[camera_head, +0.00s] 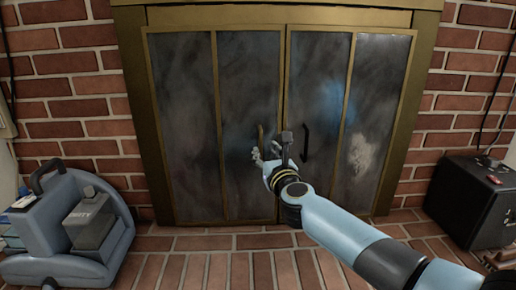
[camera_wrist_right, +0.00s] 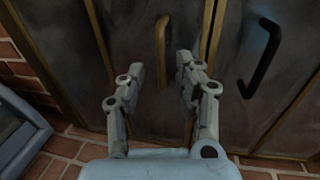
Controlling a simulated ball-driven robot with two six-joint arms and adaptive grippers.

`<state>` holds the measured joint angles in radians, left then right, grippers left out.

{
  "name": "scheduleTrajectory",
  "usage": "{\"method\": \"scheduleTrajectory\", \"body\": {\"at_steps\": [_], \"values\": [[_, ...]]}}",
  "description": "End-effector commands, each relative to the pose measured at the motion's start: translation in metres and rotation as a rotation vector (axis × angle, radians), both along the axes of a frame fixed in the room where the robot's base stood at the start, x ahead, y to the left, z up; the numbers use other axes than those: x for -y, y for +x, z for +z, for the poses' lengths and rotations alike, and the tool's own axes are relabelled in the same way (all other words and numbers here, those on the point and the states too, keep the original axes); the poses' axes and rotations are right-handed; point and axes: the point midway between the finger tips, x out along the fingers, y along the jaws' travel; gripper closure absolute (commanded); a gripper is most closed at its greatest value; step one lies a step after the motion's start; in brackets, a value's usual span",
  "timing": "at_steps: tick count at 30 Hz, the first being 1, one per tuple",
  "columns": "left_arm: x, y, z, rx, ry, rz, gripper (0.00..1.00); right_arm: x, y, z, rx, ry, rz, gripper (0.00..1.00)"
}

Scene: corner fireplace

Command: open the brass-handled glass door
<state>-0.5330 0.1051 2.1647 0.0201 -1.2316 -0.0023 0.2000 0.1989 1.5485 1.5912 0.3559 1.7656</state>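The glass door with the brass handle (camera_head: 240,80) is the left one of two brass-framed doors, and it looks shut. Its brass handle (camera_head: 261,134) is an upright bar near the middle seam; it also shows in the right wrist view (camera_wrist_right: 161,48). My right gripper (camera_head: 268,149) is just in front of and below this handle. In the right wrist view its two fingers (camera_wrist_right: 162,68) are spread apart, with the handle beyond and between their tips. Nothing is held. I cannot tell whether a finger touches the handle. My left gripper is in neither view.
The right door (camera_head: 375,110) has a black handle (camera_head: 306,142) close beside my right gripper. A blue-grey machine (camera_head: 65,225) stands on the brick floor at the left. A black box (camera_head: 470,200) stands at the right. The floor before the doors (camera_head: 220,262) is clear.

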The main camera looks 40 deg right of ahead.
Motion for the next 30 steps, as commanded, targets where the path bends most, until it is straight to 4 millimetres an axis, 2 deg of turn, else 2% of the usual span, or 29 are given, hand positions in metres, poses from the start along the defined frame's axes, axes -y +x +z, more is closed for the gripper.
{"method": "scheduleTrajectory", "body": {"at_steps": [3,9,14,21,29,30], "values": [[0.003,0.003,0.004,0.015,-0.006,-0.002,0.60,0.009,0.024,-0.003,-0.002,-0.002,0.000,0.66],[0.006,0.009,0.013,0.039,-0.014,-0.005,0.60,0.019,0.050,-0.003,-0.003,-0.001,0.000,0.66],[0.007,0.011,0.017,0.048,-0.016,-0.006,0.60,0.022,0.059,-0.002,-0.003,-0.001,0.001,0.66],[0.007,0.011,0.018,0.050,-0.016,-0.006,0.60,0.022,0.059,-0.001,-0.003,-0.001,0.001,0.66],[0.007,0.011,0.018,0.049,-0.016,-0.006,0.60,0.022,0.059,-0.001,-0.003,-0.001,0.001,0.98],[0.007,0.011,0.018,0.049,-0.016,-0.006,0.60,0.022,0.059,-0.001,-0.003,-0.001,0.001,1.00]]}}
